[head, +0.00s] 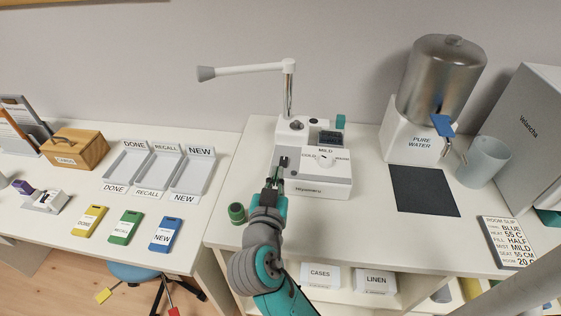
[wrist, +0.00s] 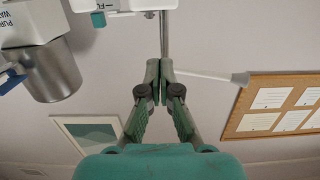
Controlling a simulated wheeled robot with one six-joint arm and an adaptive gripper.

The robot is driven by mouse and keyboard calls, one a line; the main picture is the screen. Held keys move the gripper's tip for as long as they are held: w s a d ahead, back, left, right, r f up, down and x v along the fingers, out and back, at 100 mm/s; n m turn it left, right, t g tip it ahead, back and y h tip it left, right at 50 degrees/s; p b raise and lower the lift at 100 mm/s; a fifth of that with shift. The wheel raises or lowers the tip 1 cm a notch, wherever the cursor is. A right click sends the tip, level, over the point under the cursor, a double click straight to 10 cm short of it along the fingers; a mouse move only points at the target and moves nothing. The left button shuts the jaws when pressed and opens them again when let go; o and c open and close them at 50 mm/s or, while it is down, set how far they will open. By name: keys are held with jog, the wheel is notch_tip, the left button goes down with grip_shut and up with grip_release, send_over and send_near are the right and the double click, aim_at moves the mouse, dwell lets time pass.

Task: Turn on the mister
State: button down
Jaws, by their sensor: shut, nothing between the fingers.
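The mister (head: 315,178) is a white box on the right-hand counter, with a dial marked COLD, MILD and WARM (head: 325,160). A metal post on it carries a white swing arm (head: 245,71) with a nozzle pointing left. A small dark part (head: 283,162) shows on its left front. My gripper (head: 276,182) is shut and empty at the box's left front side; I cannot tell whether it touches. In the wrist view my gripper (wrist: 160,68) has its fingertips together, near the post (wrist: 164,35) in the picture. The mister's box (wrist: 112,6) shows at the top edge.
A metal water tank (head: 440,78) with a blue tap stands right, beside a pale blue cup (head: 483,162) and dark mat (head: 425,189). A room slip (head: 505,243) lies front right, reading MIST MILD. A green cylinder (head: 237,213) stands left of my arm. Trays (head: 160,168) are left.

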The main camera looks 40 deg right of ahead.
send_over(283, 165)
jog(key=shift+f, duration=0.45)
notch_tip(283, 165, down, 3)
jog(key=shift+a+r, duration=0.1)
jog(key=shift+r, duration=0.1)
jog(key=shift+w+f, duration=0.1)
jog(key=shift+f, duration=0.55)
